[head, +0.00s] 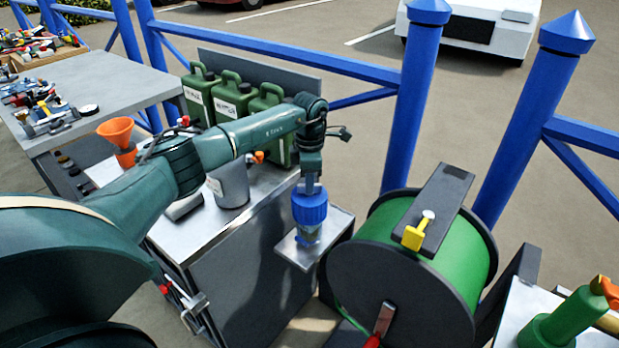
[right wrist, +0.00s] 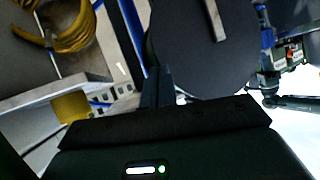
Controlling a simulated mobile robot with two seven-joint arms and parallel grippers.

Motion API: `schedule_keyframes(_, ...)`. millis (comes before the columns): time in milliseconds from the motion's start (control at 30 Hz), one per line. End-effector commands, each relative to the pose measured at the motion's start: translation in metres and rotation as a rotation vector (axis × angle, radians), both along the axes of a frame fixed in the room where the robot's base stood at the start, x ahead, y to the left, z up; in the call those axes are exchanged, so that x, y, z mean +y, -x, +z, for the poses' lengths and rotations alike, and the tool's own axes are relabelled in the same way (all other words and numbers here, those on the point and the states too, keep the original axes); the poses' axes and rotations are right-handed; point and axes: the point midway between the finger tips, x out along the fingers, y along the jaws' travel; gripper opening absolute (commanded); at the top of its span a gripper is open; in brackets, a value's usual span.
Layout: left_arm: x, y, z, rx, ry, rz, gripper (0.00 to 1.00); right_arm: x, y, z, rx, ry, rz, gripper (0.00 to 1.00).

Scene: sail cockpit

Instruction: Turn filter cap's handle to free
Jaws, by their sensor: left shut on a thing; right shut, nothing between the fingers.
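A blue ribbed filter cap (head: 310,207) sits on a small filter body (head: 306,235) above a metal shelf at the right end of the grey cabinet. My left gripper (head: 311,175) points straight down onto the top of the cap and is shut on its handle. The fingers hide the handle, so its angle cannot be told. My right gripper (right wrist: 157,88) shows in the right wrist view, shut and empty, away from the cap. It is not seen in the head view.
A hose reel (head: 400,265) with green hose stands close to the right of the filter. A grey container (head: 230,186), an orange funnel (head: 116,133) and green jerrycans (head: 232,98) stand on the left and behind. A blue railing (head: 360,74) runs behind.

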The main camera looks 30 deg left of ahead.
Motion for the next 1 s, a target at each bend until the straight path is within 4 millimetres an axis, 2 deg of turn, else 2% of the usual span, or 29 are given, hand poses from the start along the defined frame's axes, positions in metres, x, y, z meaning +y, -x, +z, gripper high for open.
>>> schedule_keyframes(600, 0.000, 0.000, 0.002, -0.001, 0.001, 0.572, 0.00, -0.002, 0.001, 0.015, -0.001, 0.043, 0.016, 0.00)
schedule_keyframes(1000, 0.000, 0.000, 0.001, 0.000, 0.001, 0.807, 0.00, -0.003, 0.003, 0.017, 0.005, 0.070, 0.026, 0.00)
